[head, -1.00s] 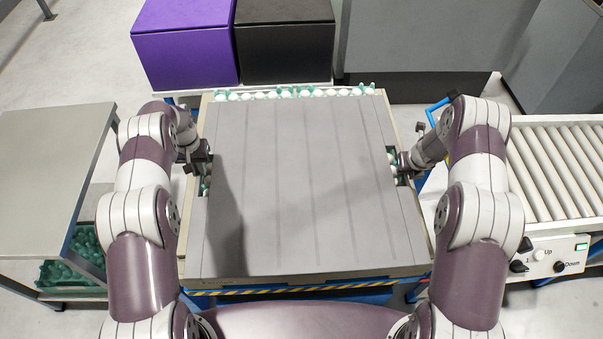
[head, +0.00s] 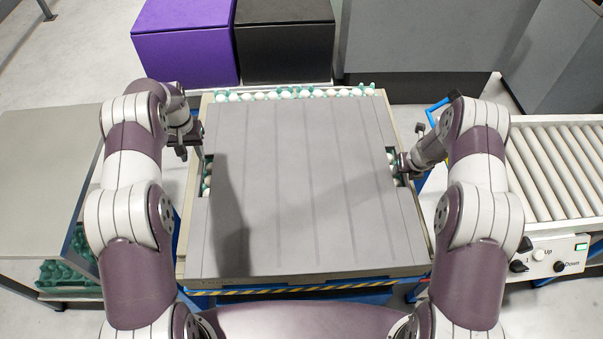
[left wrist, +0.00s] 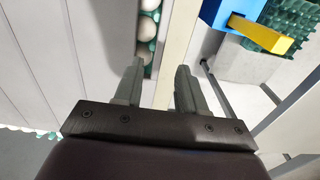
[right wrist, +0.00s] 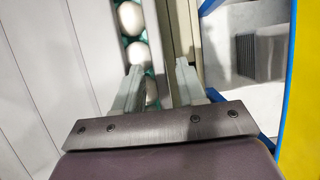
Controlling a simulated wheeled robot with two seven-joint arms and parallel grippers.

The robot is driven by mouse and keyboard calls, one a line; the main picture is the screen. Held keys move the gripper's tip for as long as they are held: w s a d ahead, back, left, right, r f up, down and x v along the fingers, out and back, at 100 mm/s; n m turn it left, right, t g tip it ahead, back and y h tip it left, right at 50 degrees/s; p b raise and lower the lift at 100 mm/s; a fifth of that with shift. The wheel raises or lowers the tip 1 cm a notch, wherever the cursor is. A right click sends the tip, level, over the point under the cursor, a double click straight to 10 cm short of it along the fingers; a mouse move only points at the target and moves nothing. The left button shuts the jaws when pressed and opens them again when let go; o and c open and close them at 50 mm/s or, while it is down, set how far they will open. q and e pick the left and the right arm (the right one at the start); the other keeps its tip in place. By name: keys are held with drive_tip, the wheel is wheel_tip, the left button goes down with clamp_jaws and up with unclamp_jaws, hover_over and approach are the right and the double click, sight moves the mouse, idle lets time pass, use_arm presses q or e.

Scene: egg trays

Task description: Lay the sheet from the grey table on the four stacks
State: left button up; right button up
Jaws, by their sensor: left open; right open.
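The grey sheet (head: 300,190) lies flat over the stacks of egg trays on the pallet in the middle of the head view. White eggs and green trays (head: 290,93) show along its far edge and in notches at its left and right sides. Its edge also shows in the left wrist view (left wrist: 70,60) and the right wrist view (right wrist: 50,80). My left gripper (left wrist: 158,75) is open and empty, just off the sheet's left edge. My right gripper (right wrist: 160,75) is open at the right notch, close to the sheet's edge and eggs (right wrist: 138,53). The stacks beneath are mostly hidden.
The grey table (head: 45,190) at the left has a bare top, with green trays (head: 68,272) below it. A roller conveyor (head: 560,170) stands at the right. Purple (head: 185,45) and black (head: 285,45) boxes stand behind the pallet.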

drive_tip(key=shift+s+r, duration=0.1)
drive_tip(key=shift+r, duration=0.25)
use_arm(q)
wheel_tip(320, 180, up, 4)
drive_tip(key=shift+r, duration=0.25)
use_arm(e)
drive_tip(key=v, duration=1.1)
drive_tip(key=shift+s+r, duration=0.1)
